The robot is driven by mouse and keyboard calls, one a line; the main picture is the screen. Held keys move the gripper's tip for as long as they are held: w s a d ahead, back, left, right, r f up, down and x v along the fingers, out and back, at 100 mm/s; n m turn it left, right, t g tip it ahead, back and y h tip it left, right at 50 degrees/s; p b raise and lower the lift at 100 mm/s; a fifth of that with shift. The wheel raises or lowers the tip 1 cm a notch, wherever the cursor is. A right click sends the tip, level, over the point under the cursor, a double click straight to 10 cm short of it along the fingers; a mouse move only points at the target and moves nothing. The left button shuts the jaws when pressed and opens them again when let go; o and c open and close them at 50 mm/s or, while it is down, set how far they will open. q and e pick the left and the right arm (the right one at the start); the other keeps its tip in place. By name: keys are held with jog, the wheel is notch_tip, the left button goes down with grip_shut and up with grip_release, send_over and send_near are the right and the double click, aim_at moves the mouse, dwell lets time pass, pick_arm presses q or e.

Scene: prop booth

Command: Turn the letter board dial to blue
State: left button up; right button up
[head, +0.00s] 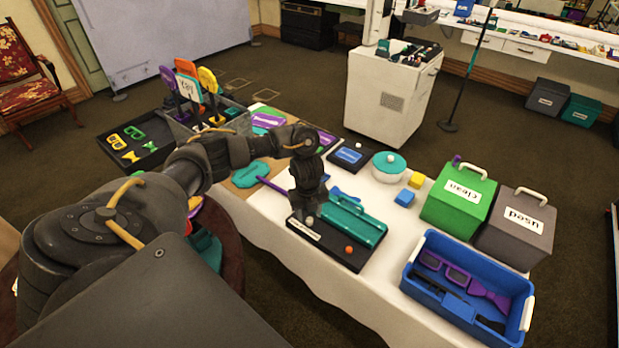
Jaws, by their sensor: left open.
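My left arm reaches in from the left and its gripper (308,208) points down over the near-left part of a black board (336,256) on the white-covered table. The gripper is open. The board carries a pale lettered strip (303,231), an orange-red knob (348,249) and a teal case-like piece with a handle (352,222). A small pale round spot shows at the gripper's tip. I cannot tell whether it is a dial, or whether the fingers touch it. The dial's setting cannot be made out. My right gripper is not in view.
A black box with a blue panel (349,155), a white round tub with a teal lid (389,165), and yellow (417,180) and blue (404,197) blocks stand behind. Green "clean" (457,205) and grey "used" (515,230) bins and a blue crate (413,278) stand right.

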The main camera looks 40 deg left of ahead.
aim_at(308, 220)
pick_arm(q)
notch_tip(308, 220, up, 9)
jog(key=p, duration=0.2)
jog(key=shift+f, duration=0.15)
jog(key=shift+s, duration=0.1)
